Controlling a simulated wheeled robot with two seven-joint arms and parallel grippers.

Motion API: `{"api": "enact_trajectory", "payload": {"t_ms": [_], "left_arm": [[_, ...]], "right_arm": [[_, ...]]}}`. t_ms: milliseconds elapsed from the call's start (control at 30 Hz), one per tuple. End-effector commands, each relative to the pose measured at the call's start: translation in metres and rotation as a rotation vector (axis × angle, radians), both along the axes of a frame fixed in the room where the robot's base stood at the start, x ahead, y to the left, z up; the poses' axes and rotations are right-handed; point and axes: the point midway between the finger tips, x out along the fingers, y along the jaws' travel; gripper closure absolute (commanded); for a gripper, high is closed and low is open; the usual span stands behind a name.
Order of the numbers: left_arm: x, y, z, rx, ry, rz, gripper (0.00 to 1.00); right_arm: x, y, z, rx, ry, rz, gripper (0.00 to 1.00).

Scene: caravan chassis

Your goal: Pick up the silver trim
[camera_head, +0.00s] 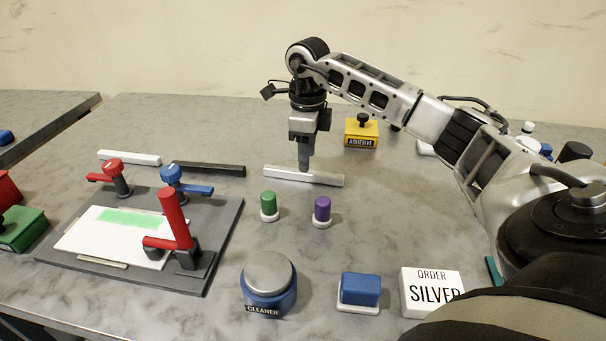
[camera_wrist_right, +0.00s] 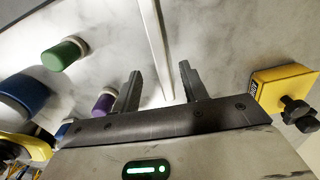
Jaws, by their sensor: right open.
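The silver trim (camera_head: 320,179) is a long pale grey bar lying flat on the table, below my right gripper. In the right wrist view the trim (camera_wrist_right: 152,40) is a thin strip running up the picture. It lines up with the gap between the open fingers of my right gripper (camera_wrist_right: 159,68). Whether the fingers touch it I cannot tell. My left gripper is out of view.
A white bar (camera_head: 130,158) and a black bar (camera_head: 208,169) lie left. A clamp board (camera_head: 225,225) stands front left. Green (camera_head: 269,203) and purple (camera_head: 322,207) capped pieces stand before the trim. A yellow adhesive block (camera_head: 361,133) is behind; an order sign (camera_head: 430,288) reads SILVER.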

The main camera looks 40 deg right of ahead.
Motion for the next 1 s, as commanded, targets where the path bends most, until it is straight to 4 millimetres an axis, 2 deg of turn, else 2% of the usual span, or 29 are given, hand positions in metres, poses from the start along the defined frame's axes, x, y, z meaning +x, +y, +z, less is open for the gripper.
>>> {"api": "enact_trajectory", "payload": {"t_ms": [100,233,533,600,700,1000], "left_arm": [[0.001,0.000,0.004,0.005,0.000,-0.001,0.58],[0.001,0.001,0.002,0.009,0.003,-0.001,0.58],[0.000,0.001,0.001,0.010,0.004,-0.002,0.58],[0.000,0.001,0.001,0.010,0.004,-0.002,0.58],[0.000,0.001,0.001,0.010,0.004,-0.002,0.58],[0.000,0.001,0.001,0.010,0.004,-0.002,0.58]], "right_arm": [[-0.003,-0.002,-0.020,0.000,0.007,-0.001,0.56],[-0.002,-0.002,-0.035,0.000,0.004,0.001,0.56],[-0.002,-0.002,-0.040,-0.001,0.001,0.001,0.56],[-0.002,-0.002,-0.040,-0.001,0.001,0.001,0.76],[-0.002,-0.002,-0.040,0.000,0.001,0.001,1.00],[-0.001,-0.002,-0.039,0.000,0.000,0.000,1.00]]}}
